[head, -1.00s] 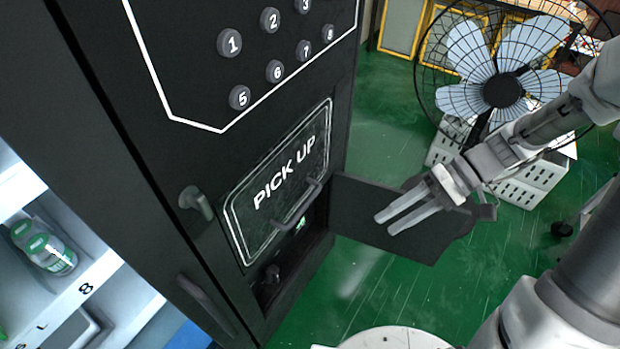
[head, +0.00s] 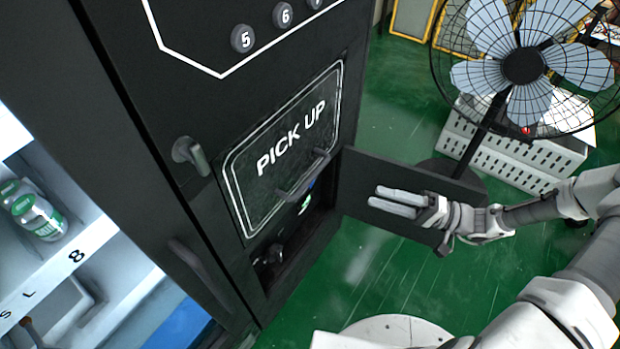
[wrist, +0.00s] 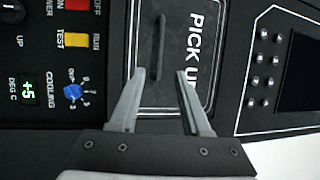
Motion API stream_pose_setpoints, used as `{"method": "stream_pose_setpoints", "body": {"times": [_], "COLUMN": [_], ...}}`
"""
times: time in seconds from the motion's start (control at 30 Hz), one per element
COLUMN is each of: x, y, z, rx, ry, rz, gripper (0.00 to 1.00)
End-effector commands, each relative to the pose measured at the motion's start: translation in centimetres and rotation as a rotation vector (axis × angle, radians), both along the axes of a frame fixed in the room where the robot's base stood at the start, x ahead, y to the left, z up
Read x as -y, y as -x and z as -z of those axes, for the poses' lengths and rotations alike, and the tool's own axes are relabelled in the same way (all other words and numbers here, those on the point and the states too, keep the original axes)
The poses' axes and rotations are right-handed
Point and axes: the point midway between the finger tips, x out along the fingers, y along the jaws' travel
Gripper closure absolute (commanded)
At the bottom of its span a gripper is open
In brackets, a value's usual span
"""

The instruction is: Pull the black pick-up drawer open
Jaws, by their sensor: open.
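The black pick-up drawer (head: 257,186) has a white outline and PICK UP lettering on its front. It looks flush with the black machine. A dark bar handle (head: 303,178) sits at its lower edge in the head view. The wrist view shows the drawer front (wrist: 184,91) turned sideways, with its handle (wrist: 160,48) upright just beyond and between my fingertips. My gripper (head: 373,196) is open and empty, with its fingers pointing at the drawer, apart from the handle. It also shows in the wrist view (wrist: 161,73).
An open black flap (head: 350,185) juts out right of the drawer, behind my gripper in the head view. The wrist view shows a control panel (wrist: 50,100) with buttons and a blue knob. A fan (head: 524,66) and white crate (head: 510,150) stand at right. Green floor is clear between.

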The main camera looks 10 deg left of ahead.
Motion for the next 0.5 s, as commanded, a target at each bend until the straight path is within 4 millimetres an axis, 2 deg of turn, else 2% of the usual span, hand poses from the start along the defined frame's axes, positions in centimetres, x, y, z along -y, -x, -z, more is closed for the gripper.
{"method": "stream_pose_setpoints", "body": {"times": [0.5], "x": [-10.6], "y": [0.3], "z": [-1.8], "rx": [-0.003], "ry": [0.002], "rz": [-0.008], "gripper": [0.53]}}
